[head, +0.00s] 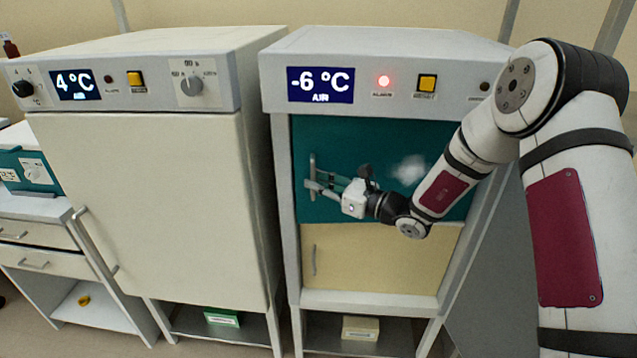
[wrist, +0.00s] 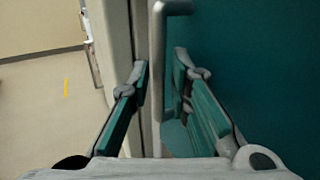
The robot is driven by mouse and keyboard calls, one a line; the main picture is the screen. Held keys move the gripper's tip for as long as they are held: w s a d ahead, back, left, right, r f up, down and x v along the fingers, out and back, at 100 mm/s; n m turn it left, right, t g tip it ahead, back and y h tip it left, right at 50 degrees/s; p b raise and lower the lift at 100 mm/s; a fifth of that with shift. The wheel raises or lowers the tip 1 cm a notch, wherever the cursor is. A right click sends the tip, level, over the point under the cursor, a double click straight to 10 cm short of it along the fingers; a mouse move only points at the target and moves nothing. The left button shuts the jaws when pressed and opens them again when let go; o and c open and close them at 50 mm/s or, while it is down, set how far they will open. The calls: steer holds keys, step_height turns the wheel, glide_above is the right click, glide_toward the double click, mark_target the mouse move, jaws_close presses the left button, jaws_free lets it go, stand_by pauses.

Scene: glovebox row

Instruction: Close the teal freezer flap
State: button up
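The teal freezer flap (head: 350,138) is the upper door of the right-hand cabinet, with a whitish patch on its face. I cannot tell whether it sits flush or slightly ajar. Its upright metal handle (head: 312,168) is near its left edge. My gripper (head: 312,186) is at this handle in the head view. In the wrist view, my gripper's teal-padded fingers (wrist: 160,72) are apart, with the handle (wrist: 157,60) between them. The left fingertip is close to the bar and a gap shows on the right. The flap (wrist: 245,60) fills the wrist view's right side.
The freezer display (head: 320,84) reads -6 °C and a red lamp (head: 384,81) glows beside it. A cream lower door (head: 380,258) is directly below the flap. A cream cabinet (head: 150,200) reading 4 °C stands on the left. Open floor (wrist: 45,110) shows left in the wrist view.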

jaws_close()
steer(key=w, duration=0.1)
steer(key=w+m+t+h+b, duration=0.1)
steer(key=w, duration=0.1)
steer(key=w+t, duration=0.1)
steer(key=w, duration=0.1)
steer(key=shift+w+a+r+m, duration=0.1)
steer(key=shift+w+a+m, duration=0.15)
steer(key=shift+m, duration=0.05)
jaws_free()
steer(key=shift+w, duration=0.1)
steer(key=v, duration=1.2)
